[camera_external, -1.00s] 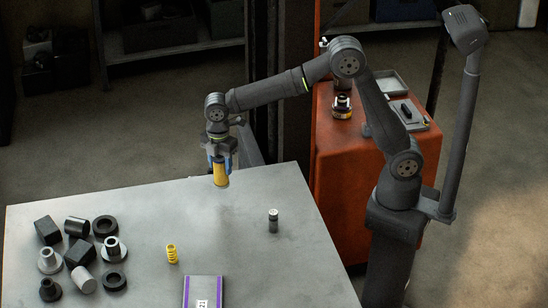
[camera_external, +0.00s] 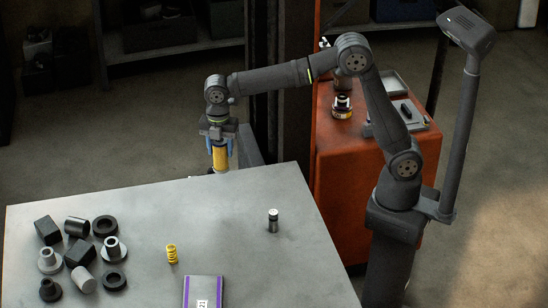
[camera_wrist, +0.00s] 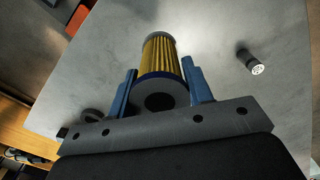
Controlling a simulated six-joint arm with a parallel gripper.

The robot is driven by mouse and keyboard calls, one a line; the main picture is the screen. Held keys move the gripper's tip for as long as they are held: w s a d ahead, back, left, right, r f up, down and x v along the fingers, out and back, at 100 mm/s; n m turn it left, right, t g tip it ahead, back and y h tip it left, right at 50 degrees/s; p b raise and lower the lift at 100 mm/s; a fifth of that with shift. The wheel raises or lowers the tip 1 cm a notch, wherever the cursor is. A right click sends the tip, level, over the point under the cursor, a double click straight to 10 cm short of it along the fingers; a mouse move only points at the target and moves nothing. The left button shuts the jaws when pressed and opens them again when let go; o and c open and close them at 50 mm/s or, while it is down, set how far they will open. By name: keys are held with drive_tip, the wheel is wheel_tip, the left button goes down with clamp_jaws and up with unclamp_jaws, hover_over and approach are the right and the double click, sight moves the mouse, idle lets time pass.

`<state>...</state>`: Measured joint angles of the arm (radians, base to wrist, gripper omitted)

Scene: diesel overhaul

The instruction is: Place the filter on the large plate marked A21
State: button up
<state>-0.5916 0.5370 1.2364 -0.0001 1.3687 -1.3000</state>
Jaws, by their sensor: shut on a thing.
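The filter (camera_external: 221,159) is a yellow cylinder with pleated sides, seen closer in the wrist view (camera_wrist: 163,58). My gripper (camera_external: 220,152) is shut on it, with a blue finger on each side, as the wrist view (camera_wrist: 159,70) also shows. In the external view the filter hangs nearly upright at the far edge of the table. A flat grey plate with purple edges (camera_external: 203,283) lies at the table's near side, cut off by the frame's bottom. It bears a small white label that I cannot read fully.
The grey table (camera_external: 150,215) holds a yellow spring (camera_external: 172,254), a small dark cylinder (camera_external: 273,221) and, at the left, several dark and grey rings, blocks and flanged parts (camera_external: 80,253). An orange cabinet (camera_external: 345,180) stands beyond the table.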

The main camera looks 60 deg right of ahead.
drive_tip(key=s+a+n, duration=0.6)
drive_tip(key=a, duration=0.6)
drive_tip(key=s+a+n, duration=0.6)
drive_tip(key=a, duration=0.7)
drive_tip(key=shift+s+a+f, duration=1.1)
drive_tip(key=shift+a+f, duration=0.5)
drive_tip(key=shift+f, duration=0.1)
drive_tip(key=shift+s+a+f, duration=1.15)
drive_tip(key=shift+a+f, duration=0.4)
drive_tip(key=shift+f, duration=0.1)
drive_tip(key=shift+s+a+f, duration=1.1)
drive_tip(key=shift+a+f, duration=0.5)
drive_tip(key=shift+f, duration=0.1)
drive_tip(key=shift+f, duration=0.15)
drive_tip(key=o, duration=1)
drive_tip(key=shift+o, duration=0.2)
wheel_tip(320, 180, up, 12)
